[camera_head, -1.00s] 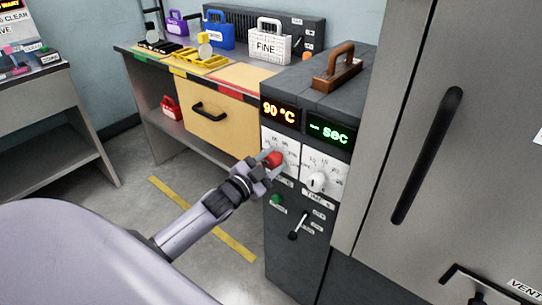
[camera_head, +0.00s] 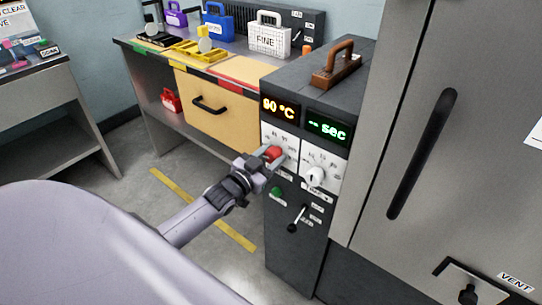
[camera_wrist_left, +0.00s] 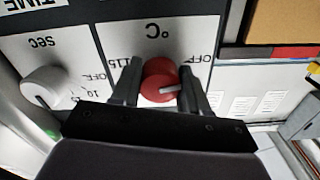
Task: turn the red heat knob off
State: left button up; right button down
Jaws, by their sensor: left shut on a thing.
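The red heat knob (camera_head: 272,153) sits on the white °C dial plate at the front of the dark cabinet, under the orange temperature display (camera_head: 279,108). My left gripper (camera_head: 266,158) comes in from the left and is shut on the knob, one finger on each side. In the left wrist view the red knob (camera_wrist_left: 160,82) shows between the two fingers (camera_wrist_left: 160,85). Its pale pointer line points to the right, and an OFF label stands up and right of it. The display seems to read 60 °C, but its first digit is blurred. My right gripper is out of view.
A white time knob (camera_head: 315,176) is close to the right, below the green sec display (camera_head: 328,127). A green button (camera_head: 277,192) and a lever (camera_head: 297,221) are below. A large grey door with a dark handle (camera_head: 422,153) stands at the right.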

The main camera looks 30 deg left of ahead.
pick_arm(q)
jog(key=shift+s+a+f, duration=0.1)
jog(key=shift+a+f, duration=0.05)
jog(key=shift+f, duration=0.05)
jog(key=o, duration=1)
jog(key=shift+o, duration=0.2)
jog(key=shift+s, duration=0.1)
jog(key=s, duration=0.7)
jog(key=shift+a+p, duration=0.25)
jog(key=shift+p, duration=0.05)
jog(key=s+d+f+g+p, duration=0.2)
jog(key=s+d+f+g, duration=0.1)
jog(key=s+d, duration=0.4)
jog(key=s+d+f+n+g+p, duration=0.1)
jog(key=s+d+f+g, duration=0.3)
jog(key=s+d, duration=0.4)
jog(key=s+f+p, duration=0.1)
jog(key=s, duration=0.3)
jog(key=shift+h, duration=0.3)
